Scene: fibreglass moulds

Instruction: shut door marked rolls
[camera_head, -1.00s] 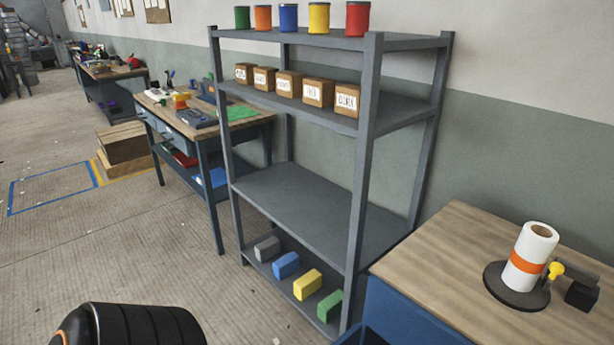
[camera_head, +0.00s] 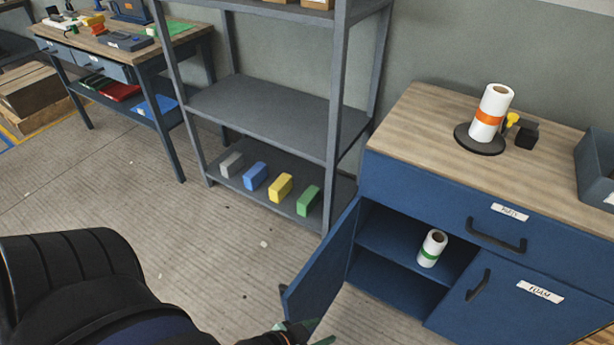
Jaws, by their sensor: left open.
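A blue cabinet door (camera_head: 322,262) stands open at the left of the blue cabinet, swung out toward me. I see its inner face; no label shows on it, and a bit of dark handle sticks out past its free edge. The compartment behind it (camera_head: 385,245) holds a white roll with a green band (camera_head: 432,249). My left gripper (camera_head: 311,333) is at the bottom edge of the view, open, close to the door's lower free corner; it is partly cut off, and I cannot tell whether it touches. My right gripper is not in view.
Beside the opening is a shut door marked FOAM (camera_head: 520,305), below a shut labelled drawer (camera_head: 480,220). An orange-banded roll (camera_head: 490,113) stands on the wooden top. A grey shelf rack (camera_head: 262,110) with coloured blocks stands left of the cabinet. Floor between is clear.

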